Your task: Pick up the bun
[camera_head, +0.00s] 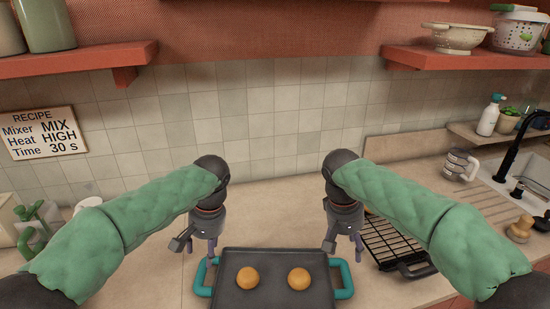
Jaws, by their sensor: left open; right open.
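Two round golden buns lie apart on a dark baking tray (272,258) with teal handles, at the bottom centre of the head view. One is the left bun (247,278); the other is the right bun (299,279). My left gripper (200,246) is open and empty, pointing down by the tray's left handle. My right gripper (343,246) is open and empty, pointing down by the tray's right handle. Neither gripper touches a bun. The tray's near edge is cut off by the frame.
A black wire rack (397,240) is right of the tray, partly behind my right arm. A recipe sign (42,134) hangs on the tiled wall. A mug (458,165) and sink are at the right. The counter (270,210) behind the tray is clear.

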